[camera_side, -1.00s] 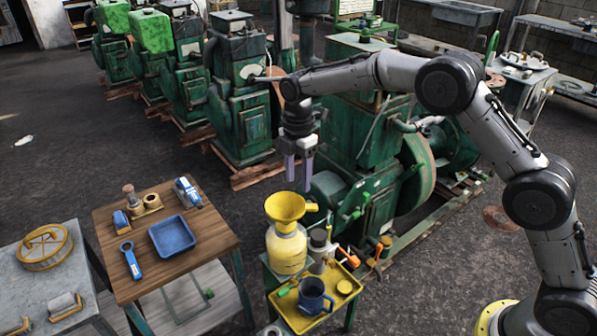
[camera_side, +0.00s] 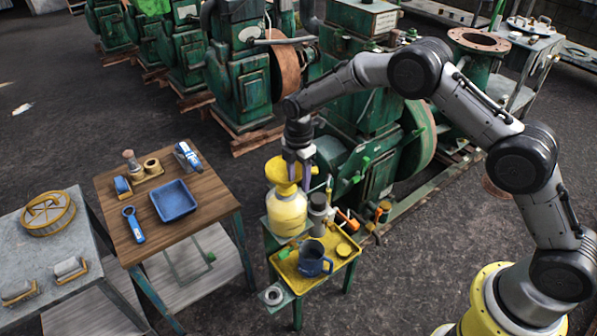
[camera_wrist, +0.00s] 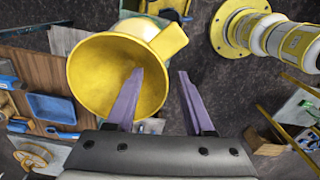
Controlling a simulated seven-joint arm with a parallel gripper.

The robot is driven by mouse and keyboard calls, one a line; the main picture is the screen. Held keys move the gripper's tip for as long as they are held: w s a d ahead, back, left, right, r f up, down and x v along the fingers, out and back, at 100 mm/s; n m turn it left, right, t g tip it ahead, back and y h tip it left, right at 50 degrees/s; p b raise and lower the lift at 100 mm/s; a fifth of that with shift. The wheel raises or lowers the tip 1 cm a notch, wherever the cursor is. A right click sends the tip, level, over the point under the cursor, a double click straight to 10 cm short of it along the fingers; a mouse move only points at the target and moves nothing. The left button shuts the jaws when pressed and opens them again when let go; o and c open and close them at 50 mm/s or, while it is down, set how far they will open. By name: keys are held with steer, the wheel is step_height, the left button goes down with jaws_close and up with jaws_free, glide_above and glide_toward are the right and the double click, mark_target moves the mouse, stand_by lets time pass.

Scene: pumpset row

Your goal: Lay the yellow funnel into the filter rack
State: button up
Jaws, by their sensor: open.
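The yellow funnel (camera_side: 277,172) sits upright, wide mouth up, on top of a yellow jug (camera_side: 287,213). My gripper (camera_side: 298,172) is open, pointing down at the right side of the funnel's rim. In the wrist view my gripper (camera_wrist: 160,72) has its left finger across the mouth of the funnel (camera_wrist: 105,75) and its right finger outside the rim, with the rim's tab between and beyond them; I cannot tell if they touch. Two low yellow cradles with grey cylinders, one of them this holder (camera_side: 68,270), lie on the grey table; I cannot tell whether these are the filter rack.
A yellow tray (camera_side: 288,270) with a blue mug (camera_side: 314,258) stands in front of the jug. The wooden table (camera_side: 205,212) holds a blue tray (camera_side: 174,200) and tools. Green pump machines stand behind.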

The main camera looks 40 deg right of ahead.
steer(key=c, duration=0.8)
steer(key=shift+o, duration=1.1)
steer(key=shift+s+f, duration=0.1)
steer(key=shift+c, duration=1.2)
jaws_close()
